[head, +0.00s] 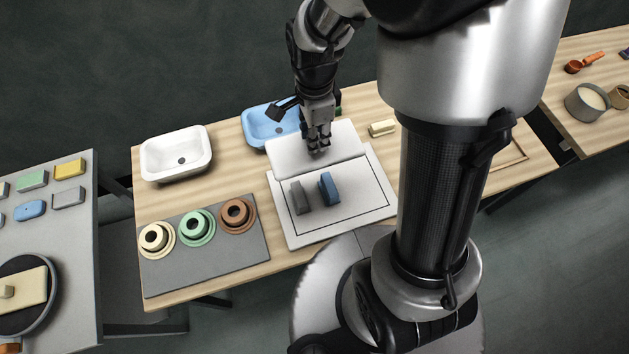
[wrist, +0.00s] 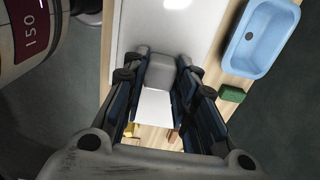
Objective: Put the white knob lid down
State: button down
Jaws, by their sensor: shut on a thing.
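The white knob lid (head: 345,142) is a flat white slab at the far side of a white board (head: 292,236) with a black outline. It covers the board's far edge; I cannot tell whether it touches the board or hangs just above. My gripper (head: 319,149) points down at the lid's middle and is shut on its knob, which the fingers hide in the head view. In the wrist view my gripper (wrist: 166,77) has its fingers on both sides of the pale grey knob (wrist: 160,71), with the white lid (wrist: 208,18) spreading beyond.
A grey block (head: 300,197) and a blue block (head: 329,189) stand on the board near the lid. A blue basin (head: 255,127) is behind left, beside a white basin (head: 150,163). A cream block (head: 382,128) lies right. A grey mat (head: 190,270) holds ringed pieces at front left.

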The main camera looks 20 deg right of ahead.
notch_tip(320, 180, down, 20)
jog(key=b, duration=0.3)
jog(key=shift+r, duration=0.25)
jog(key=shift+f+b, duration=0.5)
jog(key=shift+b, duration=0.15)
jog(key=shift+f, duration=0.15)
jog(key=c, duration=1.3)
grip_release()
